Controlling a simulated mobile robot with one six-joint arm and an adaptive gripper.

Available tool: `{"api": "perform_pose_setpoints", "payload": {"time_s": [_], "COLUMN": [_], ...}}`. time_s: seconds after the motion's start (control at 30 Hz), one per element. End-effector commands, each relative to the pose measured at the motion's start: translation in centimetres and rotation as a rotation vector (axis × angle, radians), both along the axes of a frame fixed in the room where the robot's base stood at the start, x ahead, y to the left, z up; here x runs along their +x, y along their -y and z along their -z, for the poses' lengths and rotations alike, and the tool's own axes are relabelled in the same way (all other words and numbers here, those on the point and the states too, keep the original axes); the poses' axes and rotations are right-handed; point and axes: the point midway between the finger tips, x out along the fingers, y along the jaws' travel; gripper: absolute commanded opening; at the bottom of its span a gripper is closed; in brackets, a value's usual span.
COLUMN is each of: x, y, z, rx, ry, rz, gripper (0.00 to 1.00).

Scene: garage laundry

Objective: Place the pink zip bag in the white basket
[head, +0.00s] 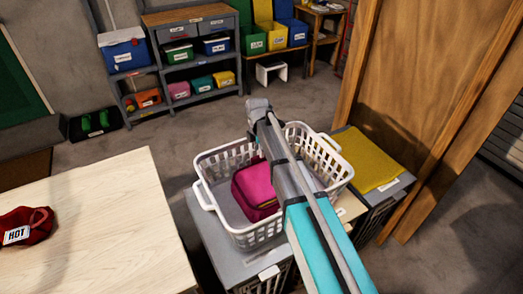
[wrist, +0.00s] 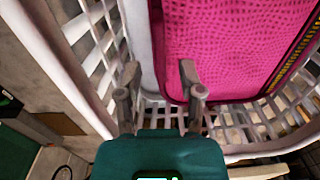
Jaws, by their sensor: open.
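The pink zip bag (head: 257,190) lies inside the white basket (head: 217,158) in the head view, on the basket's floor left of my arm. In the wrist view the pink zip bag (wrist: 235,45) fills the upper right, with a dark zip along its right edge. The basket's slatted wall (wrist: 85,45) shows beside it. My gripper (wrist: 160,85) is open, with its two fingers apart and nothing visible held between them. One finger overlaps the bag's edge in the picture; I cannot tell whether it touches. In the head view my arm crosses over the basket and hides part of it.
The basket stands on a grey unit (head: 215,238). A yellow cloth (head: 365,160) lies on a surface to its right. A pale wooden table (head: 105,220) with a red item labelled HOT (head: 25,228) is at left. Shelves with bins (head: 190,50) stand behind, across open floor.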

Motion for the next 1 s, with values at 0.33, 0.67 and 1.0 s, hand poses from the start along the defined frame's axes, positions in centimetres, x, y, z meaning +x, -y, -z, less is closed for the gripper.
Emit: {"api": "perform_pose_setpoints", "payload": {"time_s": [0.33, 0.67, 1.0], "x": [0.1, 0.1, 0.2], "y": [-0.1, -0.1, -0.1], "z": [-3.3, -6.0, -8.2], "rx": [0.000, 0.000, 0.000], "ry": [0.000, 0.000, 0.000], "rz": [0.000, 0.000, 0.000], "gripper": [0.49, 0.49, 0.49]}}
